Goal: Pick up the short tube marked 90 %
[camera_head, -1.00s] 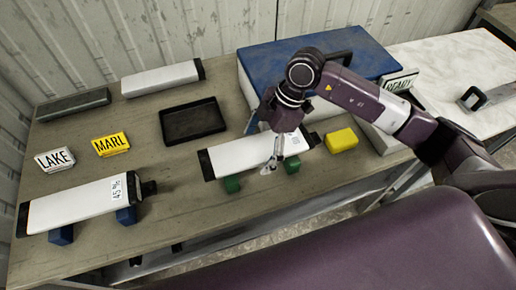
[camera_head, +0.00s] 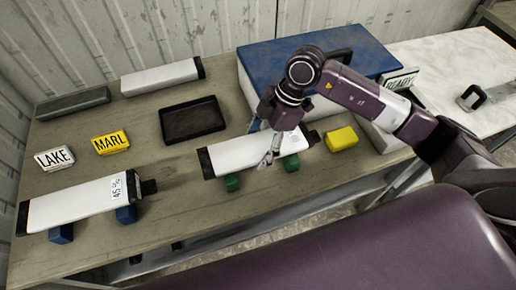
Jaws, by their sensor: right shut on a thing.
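A short white tube (camera_head: 237,155) with black end caps lies across two green blocks (camera_head: 231,182) at the middle of the bench. My right gripper (camera_head: 270,157) reaches down over the right half of this tube and is shut on it. The gripper and wrist cover part of the tube, and no marking can be read on it now. Another white tube (camera_head: 75,207), marked 45 %, lies on blue blocks (camera_head: 126,214) at the front left. My left gripper is not in view.
A plain white tube (camera_head: 160,77), a grey bar (camera_head: 73,103) and a black tray (camera_head: 192,120) lie behind. LAKE (camera_head: 54,158) and MARL (camera_head: 111,143) signs stand left. A yellow block (camera_head: 341,138) and a blue-topped box (camera_head: 310,58) are close to my right arm.

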